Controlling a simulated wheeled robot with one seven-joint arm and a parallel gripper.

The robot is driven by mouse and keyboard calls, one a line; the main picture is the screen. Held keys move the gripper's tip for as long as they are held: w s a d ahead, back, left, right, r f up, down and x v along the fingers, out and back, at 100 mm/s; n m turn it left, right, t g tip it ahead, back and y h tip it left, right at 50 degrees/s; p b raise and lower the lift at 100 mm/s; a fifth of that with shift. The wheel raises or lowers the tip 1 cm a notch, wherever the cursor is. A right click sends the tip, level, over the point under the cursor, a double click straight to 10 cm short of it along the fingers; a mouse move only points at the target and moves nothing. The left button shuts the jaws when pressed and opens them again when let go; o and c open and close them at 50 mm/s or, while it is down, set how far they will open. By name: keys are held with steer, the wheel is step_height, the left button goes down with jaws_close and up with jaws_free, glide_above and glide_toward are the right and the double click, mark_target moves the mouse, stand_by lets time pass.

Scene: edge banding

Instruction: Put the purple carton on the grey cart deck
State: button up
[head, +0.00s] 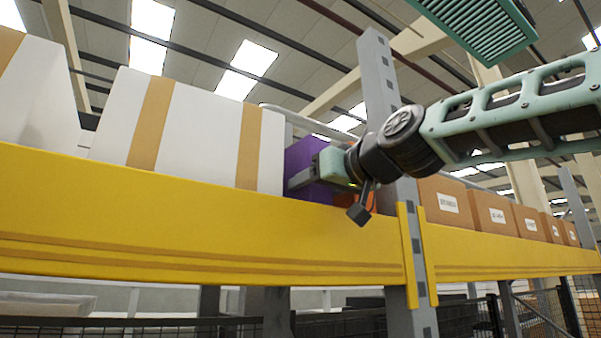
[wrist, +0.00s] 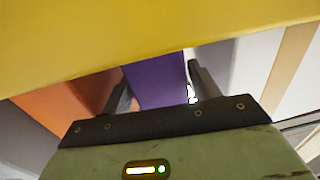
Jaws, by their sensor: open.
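The purple carton (head: 308,192) stands on the rack shelf behind the yellow beam, between a large white carton and an orange carton. My gripper (head: 293,181) is in front of it and hides part of its face in the head view. In the wrist view, the purple carton (wrist: 158,82) shows between the two spread fingers of my gripper (wrist: 156,80). The fingers are open, one toward each side of the carton; whether they touch it I cannot tell. The grey cart deck is not in view.
The yellow beam (head: 200,225) runs along the shelf front, and it crosses close by in the wrist view (wrist: 130,35). The white carton (head: 200,130) and orange carton (wrist: 70,100) flank closely. A grey upright (head: 380,85) stands right of the gripper. Brown boxes (head: 492,213) line the right bay.

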steer(key=shift+w+a, duration=0.25)
steer(key=shift+w, duration=0.05)
steer(key=shift+c, duration=0.3)
steer(key=c, duration=0.9)
steer(key=shift+c, duration=0.5)
steer(key=shift+d, duration=0.1)
